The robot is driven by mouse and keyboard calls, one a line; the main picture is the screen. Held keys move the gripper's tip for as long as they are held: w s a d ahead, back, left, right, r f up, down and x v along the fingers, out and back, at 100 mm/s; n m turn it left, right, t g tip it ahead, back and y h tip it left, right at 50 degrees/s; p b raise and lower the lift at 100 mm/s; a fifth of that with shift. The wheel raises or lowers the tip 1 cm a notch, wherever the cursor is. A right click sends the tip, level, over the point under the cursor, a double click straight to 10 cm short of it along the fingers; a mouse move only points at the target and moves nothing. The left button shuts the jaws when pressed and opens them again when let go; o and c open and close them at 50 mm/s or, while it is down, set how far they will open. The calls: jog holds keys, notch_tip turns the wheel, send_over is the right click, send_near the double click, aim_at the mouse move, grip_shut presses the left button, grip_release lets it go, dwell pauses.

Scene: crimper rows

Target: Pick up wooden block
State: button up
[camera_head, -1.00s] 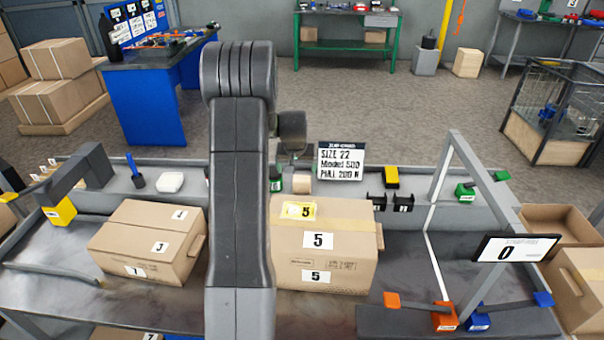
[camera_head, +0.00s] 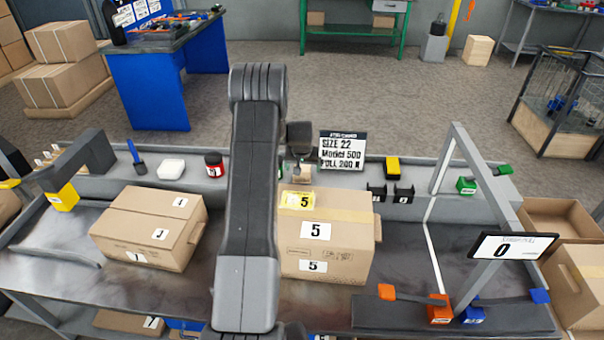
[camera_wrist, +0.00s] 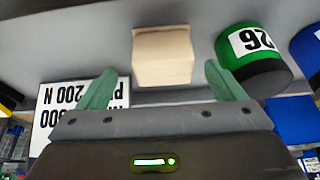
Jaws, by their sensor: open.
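The wooden block (camera_wrist: 162,57) is pale and small. In the wrist view it stands on the grey shelf surface, centred ahead of the gap between my green fingertips. My gripper (camera_wrist: 160,80) is open, with one finger to each side and nothing held. I cannot tell whether the fingers touch the block, though gaps show on both sides. In the head view the block (camera_head: 302,174) shows small on the bench's back ledge, behind the box marked 5, with my gripper (camera_head: 297,163) close by and partly hidden by my arm.
A green cylinder (camera_wrist: 252,58) labelled 26 stands right of the block in the wrist view, with a blue thing (camera_wrist: 308,50) beyond. A size sign (camera_head: 342,150) stands close by. The box marked 5 (camera_head: 325,250) and another box (camera_head: 150,228) lie in front. A red jar (camera_head: 214,165) stands left.

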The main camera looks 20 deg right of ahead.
aim_at(302, 166)
jog(key=shift+p+x, duration=0.8)
jog(key=shift+x, duration=1.6)
jog(key=shift+w+a, duration=0.15)
jog(key=c, duration=1.1)
jog(key=shift+r, duration=0.15)
notch_tip(302, 166, up, 10)
jog(key=shift+f+b, duration=0.1)
jog(key=shift+b, duration=1.15)
